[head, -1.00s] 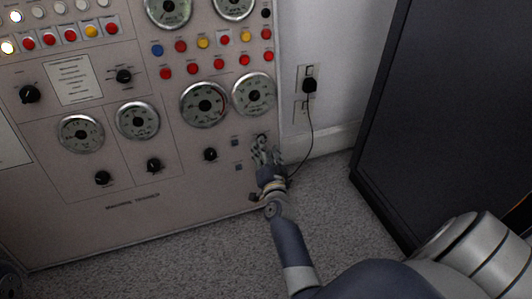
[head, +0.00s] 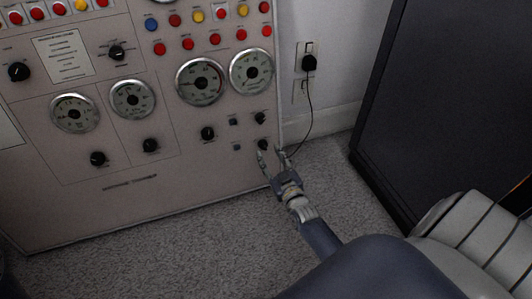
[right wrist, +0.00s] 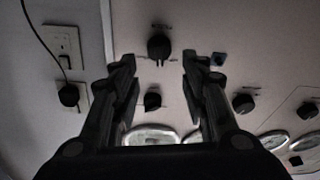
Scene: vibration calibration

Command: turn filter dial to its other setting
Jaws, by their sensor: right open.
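The control panel (head: 180,170) carries several black dials, and their labels are too small to read, so I cannot tell for sure which is the filter dial. The dial nearest my right gripper (head: 271,153) is a small black one (head: 261,145) at the panel's lower right. In the right wrist view this dial (right wrist: 159,47) lies between and beyond the fingertips, apart from them. Its pointer end aims down in that picture. My right gripper is open and empty. A second small dial (head: 260,117) sits just above; it also shows in the right wrist view (right wrist: 153,101). My left gripper is out of view.
Another dial (head: 208,133) and small square buttons (head: 237,147) sit left of the gripper. Round gauges (head: 251,71) are above. A wall outlet with a black plug (head: 309,63) and hanging cord is to the right, then a dark cabinet (head: 450,100). Carpet lies below.

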